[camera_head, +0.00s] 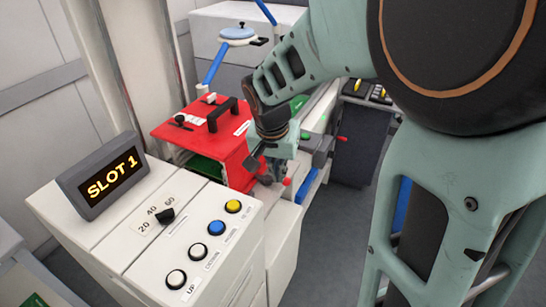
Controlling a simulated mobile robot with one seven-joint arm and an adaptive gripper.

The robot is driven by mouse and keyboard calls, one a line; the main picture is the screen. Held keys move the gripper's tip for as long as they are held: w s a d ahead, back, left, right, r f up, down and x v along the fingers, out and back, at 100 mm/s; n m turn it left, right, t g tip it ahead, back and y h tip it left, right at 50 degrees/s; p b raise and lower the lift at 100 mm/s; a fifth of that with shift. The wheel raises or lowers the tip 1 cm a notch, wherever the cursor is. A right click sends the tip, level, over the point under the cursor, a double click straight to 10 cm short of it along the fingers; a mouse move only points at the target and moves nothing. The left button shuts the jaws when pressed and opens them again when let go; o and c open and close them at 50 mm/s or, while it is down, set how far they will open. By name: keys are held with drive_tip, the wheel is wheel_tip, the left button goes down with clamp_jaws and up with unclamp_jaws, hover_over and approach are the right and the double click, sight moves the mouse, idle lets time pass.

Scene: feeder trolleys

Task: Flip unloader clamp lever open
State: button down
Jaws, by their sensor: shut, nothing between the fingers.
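My gripper (270,168) points down at the right side of a red box-like unit (205,128) with a black handle on top. Its fingers are small, dark and partly hidden by my arm, and they look shut with nothing held. Small red-tipped parts show close to the fingers, one at the lower right (287,181). I cannot tell which of them is the clamp lever, or whether a finger touches it. Another red-tipped lever (342,138) sticks out to the right, apart from my gripper.
A white console (150,235) with a "SLOT 1" display (102,175), a dial and several buttons stands in front. A blue-handled pan-like part (238,33) is behind the red unit. My arm covers the right side. Grey floor (330,230) is free at the lower middle.

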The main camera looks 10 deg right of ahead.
drive_tip(key=w+d+f+p, duration=0.1)
drive_tip(key=w+d+f, duration=0.2)
drive_tip(key=w+f, duration=0.3)
drive_tip(key=shift+s+a+x, duration=0.25)
drive_tip(key=shift+s+x, duration=0.15)
drive_tip(key=shift+x, duration=1.75)
